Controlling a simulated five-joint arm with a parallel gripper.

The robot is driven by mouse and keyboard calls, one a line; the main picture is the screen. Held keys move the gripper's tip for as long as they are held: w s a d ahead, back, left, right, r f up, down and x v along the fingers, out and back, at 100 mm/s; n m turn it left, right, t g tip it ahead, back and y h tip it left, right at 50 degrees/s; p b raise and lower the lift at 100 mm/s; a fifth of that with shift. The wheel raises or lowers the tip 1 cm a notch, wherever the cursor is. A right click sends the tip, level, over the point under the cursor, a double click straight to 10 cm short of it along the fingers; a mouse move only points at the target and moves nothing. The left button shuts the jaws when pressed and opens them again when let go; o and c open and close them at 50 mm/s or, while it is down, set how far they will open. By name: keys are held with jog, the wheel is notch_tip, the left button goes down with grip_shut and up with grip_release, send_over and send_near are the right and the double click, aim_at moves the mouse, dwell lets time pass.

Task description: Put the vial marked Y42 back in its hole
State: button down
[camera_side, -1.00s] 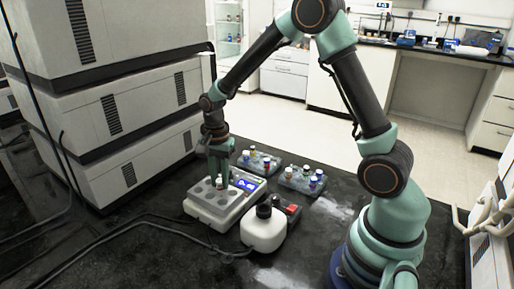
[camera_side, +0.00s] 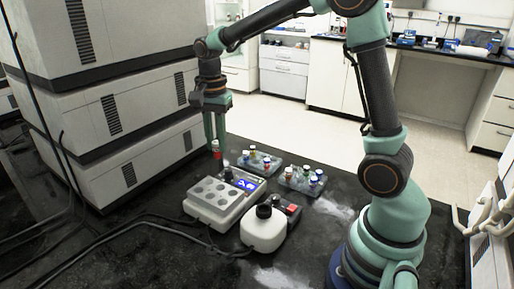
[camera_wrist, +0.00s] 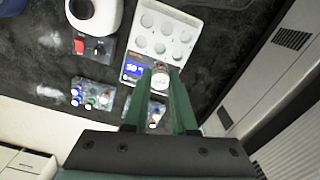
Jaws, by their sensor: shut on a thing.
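Two clear racks with several coloured-cap vials stand behind the block: one left (camera_side: 250,168), one right (camera_side: 289,182). Stacked white cabinets (camera_side: 140,120) rise close on the left.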

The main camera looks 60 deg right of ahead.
aim_at(216, 142)
notch_tip(216, 142, up, 7)
jog(key=shift+r, duration=0.35)
jog(key=shift+d, duration=0.35)
jog(key=shift+s+d+f+m, duration=1)
jog(key=shift+s+d+f, duration=0.7)
jog(key=shift+d+f, duration=2.05)
jog(key=shift+s+d+f+m, duration=1)
jog(key=shift+s+d+f, duration=0.75)
jog(key=shift+d+f, duration=2.05)
jog(key=shift+s+d+f+m, duration=1)
jog(key=shift+s+d+f, duration=0.7)
jog(key=shift+d+f, duration=2.05)
jog(key=shift+d+f, duration=0.5)
jog(key=shift+d, duration=0.05)
jog(key=shift+c, duration=1.8)
grip_release()
